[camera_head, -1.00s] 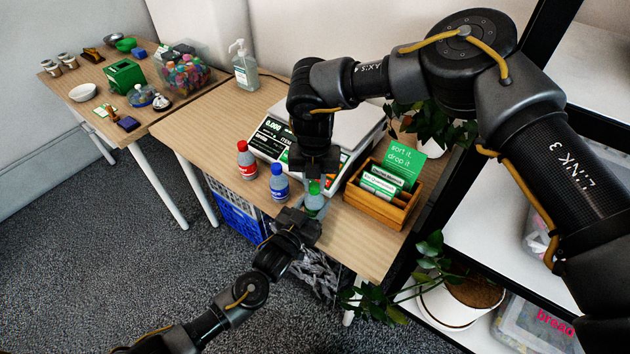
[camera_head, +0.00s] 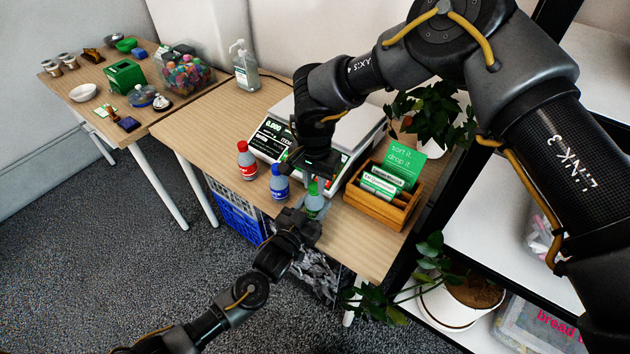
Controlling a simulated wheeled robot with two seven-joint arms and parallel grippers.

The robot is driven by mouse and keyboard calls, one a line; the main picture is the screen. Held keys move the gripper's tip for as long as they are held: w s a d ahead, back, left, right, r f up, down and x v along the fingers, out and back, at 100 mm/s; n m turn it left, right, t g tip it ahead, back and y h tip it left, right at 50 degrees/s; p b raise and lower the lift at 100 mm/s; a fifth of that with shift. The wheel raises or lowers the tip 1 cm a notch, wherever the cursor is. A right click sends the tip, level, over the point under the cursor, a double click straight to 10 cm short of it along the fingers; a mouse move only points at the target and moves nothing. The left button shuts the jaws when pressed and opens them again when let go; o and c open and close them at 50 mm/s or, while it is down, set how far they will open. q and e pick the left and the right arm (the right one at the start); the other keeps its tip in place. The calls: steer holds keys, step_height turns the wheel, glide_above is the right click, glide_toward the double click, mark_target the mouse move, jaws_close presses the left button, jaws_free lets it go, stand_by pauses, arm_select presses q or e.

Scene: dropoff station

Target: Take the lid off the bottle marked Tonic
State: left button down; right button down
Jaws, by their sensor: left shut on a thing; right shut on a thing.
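A bottle with a green lid (camera_head: 314,203) stands at the front edge of the table below the scale. My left gripper (camera_head: 306,214), reaching in from the lower left, is shut on its body. My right gripper (camera_head: 314,179) comes down from above and is shut on the green lid (camera_head: 313,188). Whether the lid is still seated on the neck I cannot tell. A bottle with a blue lid (camera_head: 279,185) and a bottle with a red lid (camera_head: 247,162) stand to its left. The label writing is too small to read, so I cannot tell which is Tonic.
A scale (camera_head: 352,118) stands behind the bottles. A wooden card box (camera_head: 378,208) is close on the right. A pump bottle (camera_head: 245,68) stands at the back. A blue crate (camera_head: 235,215) is below the table. The tabletop left of the bottles is clear.

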steer(key=n, duration=0.3)
steer(key=shift+s+n, duration=0.1)
steer(key=shift+n, duration=0.2)
steer(key=c, duration=1.2)
jaws_free()
